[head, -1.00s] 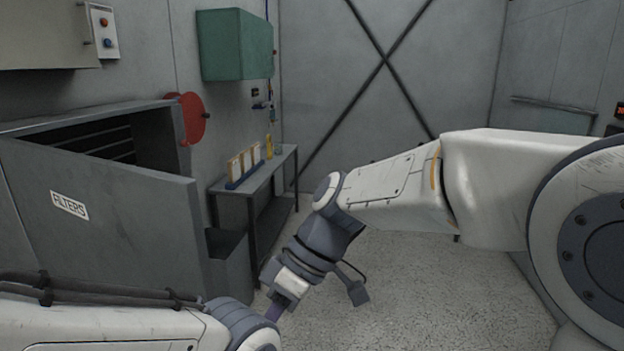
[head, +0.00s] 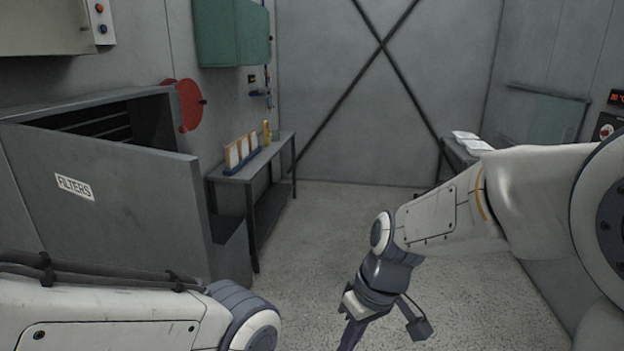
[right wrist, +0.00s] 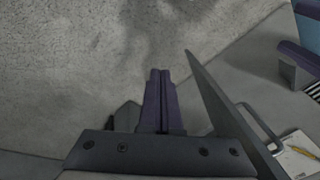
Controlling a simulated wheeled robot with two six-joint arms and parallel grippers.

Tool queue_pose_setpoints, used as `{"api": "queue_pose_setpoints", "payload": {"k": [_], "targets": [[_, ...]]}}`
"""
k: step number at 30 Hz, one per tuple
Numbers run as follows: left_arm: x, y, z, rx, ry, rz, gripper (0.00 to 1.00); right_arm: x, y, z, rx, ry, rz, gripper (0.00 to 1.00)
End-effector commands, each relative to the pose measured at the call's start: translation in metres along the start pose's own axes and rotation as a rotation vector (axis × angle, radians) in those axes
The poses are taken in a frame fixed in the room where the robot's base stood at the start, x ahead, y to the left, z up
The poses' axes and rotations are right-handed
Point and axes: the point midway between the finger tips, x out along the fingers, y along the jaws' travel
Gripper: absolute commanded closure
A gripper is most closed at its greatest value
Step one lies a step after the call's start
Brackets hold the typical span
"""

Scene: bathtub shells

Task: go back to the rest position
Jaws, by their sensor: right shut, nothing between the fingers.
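My right arm reaches in from the right in the head view. Its gripper (head: 350,342) points down at the bottom edge, over the floor, with the tips cut off. In the right wrist view the two purple fingers (right wrist: 158,72) are together with nothing between them. My left arm lies along the lower left of the head view, and its gripper is out of frame.
The open cabinet door marked FILTERS (head: 130,190) stands at the left. A narrow bench (head: 283,146) with a blue rack (head: 241,159) runs along the left wall. White items (head: 466,142) lie on a surface at the right. The middle floor (head: 320,225) is clear.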

Motion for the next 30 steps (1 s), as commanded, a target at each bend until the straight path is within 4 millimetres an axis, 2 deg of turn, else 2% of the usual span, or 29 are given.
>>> {"api": "queue_pose_setpoints", "payload": {"k": [1, 6, 12, 17, 26, 30], "targets": [[0.0, 0.0, 0.0, 0.0, 0.0, 0.0, 0.5, 0.003, 0.014, 0.009, 0.059, 0.004, 0.036, 1.0], [0.0, 0.0, 0.0, 0.0, 0.0, 0.0, 0.5, 0.012, 0.056, 0.038, 0.252, 0.038, 0.158, 1.0], [0.0, 0.0, 0.0, 0.0, 0.0, 0.0, 0.5, 0.019, 0.089, 0.067, 0.428, 0.093, 0.259, 1.0], [0.0, 0.0, 0.0, 0.0, 0.0, 0.0, 0.5, 0.022, 0.105, 0.086, 0.537, 0.139, 0.31, 1.0], [0.0, 0.0, 0.0, 0.0, 0.0, 0.0, 0.5, 0.018, 0.05, 0.075, 0.384, 0.089, 0.26, 1.0], [0.0, 0.0, 0.0, 0.0, 0.0, 0.0, 0.5, 0.016, 0.017, 0.076, 0.291, 0.054, 0.231, 1.0]]}}
